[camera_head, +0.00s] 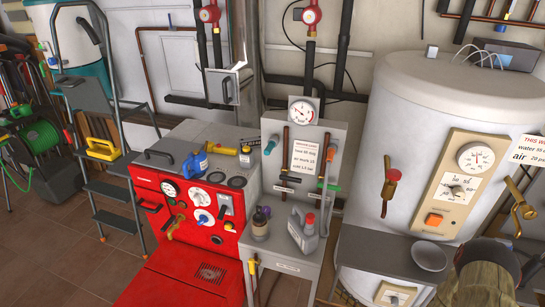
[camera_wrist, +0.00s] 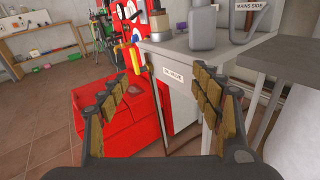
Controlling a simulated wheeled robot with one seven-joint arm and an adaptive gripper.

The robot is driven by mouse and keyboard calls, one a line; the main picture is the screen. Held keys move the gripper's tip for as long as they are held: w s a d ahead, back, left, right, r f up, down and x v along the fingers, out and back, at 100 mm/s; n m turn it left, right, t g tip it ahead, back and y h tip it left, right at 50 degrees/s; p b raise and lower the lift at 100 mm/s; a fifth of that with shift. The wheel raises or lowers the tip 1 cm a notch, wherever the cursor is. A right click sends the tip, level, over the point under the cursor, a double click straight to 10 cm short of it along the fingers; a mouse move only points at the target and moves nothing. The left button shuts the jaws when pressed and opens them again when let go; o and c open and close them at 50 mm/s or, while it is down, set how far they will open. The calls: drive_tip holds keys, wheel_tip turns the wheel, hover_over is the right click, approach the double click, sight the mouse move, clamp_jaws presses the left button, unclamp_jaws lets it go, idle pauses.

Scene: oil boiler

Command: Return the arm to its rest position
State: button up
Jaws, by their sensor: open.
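My gripper (camera_wrist: 166,82) is open in the wrist view, with a finger on each side and nothing between the brown, ridged pads. Beyond the gap, apart from the fingers, are the red boiler (camera_wrist: 118,122) and the front of the grey stand (camera_wrist: 188,95). In the head view, a brown and dark part at the bottom right corner looks like the end of my arm, in front of the white tank (camera_head: 405,105). The fingers cannot be made out there, and most of the arm is out of view.
The red boiler (camera_head: 190,215) stands left of the grey stand (camera_head: 290,255), which bears a grey jug (camera_head: 304,235). A bowl (camera_head: 429,256) sits on a grey shelf (camera_head: 365,250) before the tank. A stepladder (camera_head: 108,175) stands left. Brown tiled floor (camera_head: 60,255) is clear at front left.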

drive_tip(key=s+a+r+n+g+y, duration=0.4)
drive_tip(key=s+a+n+g, duration=0.2)
drive_tip(key=s+n+g, duration=0.15)
drive_tip(key=s+d+r+n+g+h, duration=0.2)
drive_tip(key=s+r+n+g+h, duration=0.2)
drive_tip(key=s+r+n+g, duration=0.35)
drive_tip(key=d+r+n+t+h, duration=0.1)
drive_tip(key=d+r+n+h, duration=0.75)
drive_tip(key=r+n, duration=0.2)
drive_tip(key=a+r+n+t+h, duration=0.1)
drive_tip(key=a+r+n+t, duration=0.1)
drive_tip(key=r, duration=0.5)
drive_tip(key=a+r+n+t+h, duration=0.1)
drive_tip(key=a+r+t, duration=0.2)
drive_tip(key=r, duration=0.5)
drive_tip(key=shift+s+n+t, duration=0.3)
drive_tip(key=shift+n+t, duration=0.05)
drive_tip(key=shift+t, duration=0.25)
